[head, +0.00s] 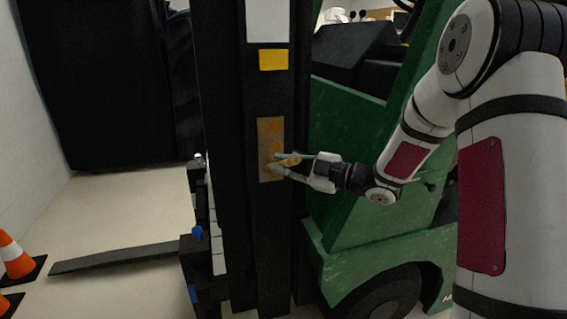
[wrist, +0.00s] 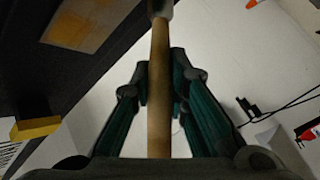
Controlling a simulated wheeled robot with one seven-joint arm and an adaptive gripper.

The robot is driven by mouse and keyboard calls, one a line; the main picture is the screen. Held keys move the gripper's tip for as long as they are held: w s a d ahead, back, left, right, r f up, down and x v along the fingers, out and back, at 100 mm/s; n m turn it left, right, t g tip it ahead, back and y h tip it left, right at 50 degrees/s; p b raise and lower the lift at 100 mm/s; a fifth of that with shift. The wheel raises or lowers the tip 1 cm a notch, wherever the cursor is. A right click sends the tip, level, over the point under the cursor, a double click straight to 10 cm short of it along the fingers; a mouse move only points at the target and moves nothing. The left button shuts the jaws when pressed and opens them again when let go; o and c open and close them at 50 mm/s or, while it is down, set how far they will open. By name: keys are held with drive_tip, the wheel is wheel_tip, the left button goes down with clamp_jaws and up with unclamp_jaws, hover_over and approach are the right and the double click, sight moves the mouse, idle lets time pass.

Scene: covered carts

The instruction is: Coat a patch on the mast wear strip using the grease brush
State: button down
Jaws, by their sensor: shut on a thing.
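The mast wear strip (head: 271,135) is a tan-orange, blotchy rectangle on the dark mast (head: 240,220). In the wrist view the strip (wrist: 85,22) shows at the upper left. My gripper (head: 278,164) is in front of the strip's lower part, with its fingers reaching in from the right. In the wrist view my gripper (wrist: 160,82) is shut on the wooden handle of the grease brush (wrist: 159,95). The handle runs up the middle to a pale grey collar at the top edge. The bristles are out of that view, and I cannot tell whether they touch the strip.
A yellow label (head: 273,60) and a white plate (head: 267,20) are above the strip. The green forklift body (head: 350,150) stands close to the right. A fork (head: 115,260) extends left over the floor, near orange cones (head: 14,257).

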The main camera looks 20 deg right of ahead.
drive_tip(key=shift+f, duration=0.15)
idle(0.3)
wheel_tip(320, 180, down, 3)
drive_tip(key=shift+f+b, duration=0.1)
drive_tip(key=shift+b, duration=1.05)
drive_tip(key=shift+w, duration=0.1)
drive_tip(key=shift+a, duration=0.5)
drive_tip(key=shift+r, duration=0.25)
drive_tip(key=shift+w+r+p, duration=0.1)
drive_tip(key=shift+r+p, duration=0.9)
drive_tip(key=shift+r, duration=0.55)
